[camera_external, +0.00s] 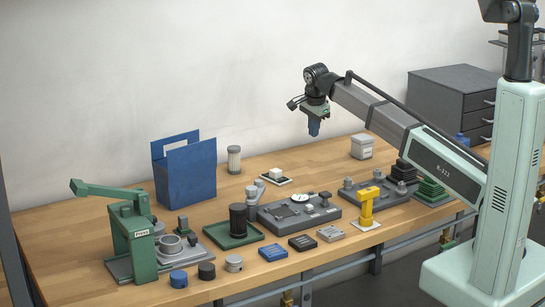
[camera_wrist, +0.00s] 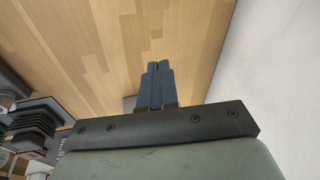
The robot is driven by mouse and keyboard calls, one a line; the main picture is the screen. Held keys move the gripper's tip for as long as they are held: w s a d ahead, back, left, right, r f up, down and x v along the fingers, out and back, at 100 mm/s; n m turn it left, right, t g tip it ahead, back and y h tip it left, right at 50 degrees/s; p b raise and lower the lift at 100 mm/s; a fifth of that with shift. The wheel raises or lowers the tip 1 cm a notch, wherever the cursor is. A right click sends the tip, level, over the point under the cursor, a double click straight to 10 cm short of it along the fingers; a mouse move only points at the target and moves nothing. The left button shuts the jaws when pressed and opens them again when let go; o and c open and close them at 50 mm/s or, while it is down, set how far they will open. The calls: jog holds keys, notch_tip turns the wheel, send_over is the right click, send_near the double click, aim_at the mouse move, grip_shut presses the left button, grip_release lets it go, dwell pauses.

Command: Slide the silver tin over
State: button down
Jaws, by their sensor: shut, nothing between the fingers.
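A silver-grey, box-shaped tin (camera_external: 362,148) with a lighter lid stands upright near the back of the wooden table, right of my gripper in the external view. My gripper (camera_external: 313,130) points down with its blue fingers together, in the air above the back part of the table and apart from the tin. In the wrist view the blue fingers (camera_wrist: 158,66) are closed with nothing between them. A small grey patch (camera_wrist: 130,103) shows beside the fingers there, mostly hidden; I cannot tell whether it is the tin.
A yellow tool (camera_external: 367,207), grey trays and a green press (camera_external: 135,240) fill the front. Bare wood lies around the tin. Grey drawers (camera_external: 450,105) stand behind right.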

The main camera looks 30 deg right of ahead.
aim_at(368, 136)
jog(key=s+d+g, duration=0.1)
jog(key=d, duration=0.5)
jog(key=s+d+m, duration=0.1)
jog(key=s+d, duration=0.1)
jog(key=d, duration=0.5)
jog(key=s+d+g, duration=0.1)
jog(key=d, duration=0.5)
jog(key=shift+s+d+f+m+g, duration=0.2)
jog(key=shift+d+f+m+g, duration=0.1)
jog(key=shift+f, duration=0.1)
jog(key=shift+s+f, duration=0.1)
jog(key=shift+f, duration=0.65)
jog(key=shift+f, duration=0.15)
jog(key=shift+s+a, duration=0.1)
jog(key=a, duration=2)
jog(key=shift+a, duration=0.25)
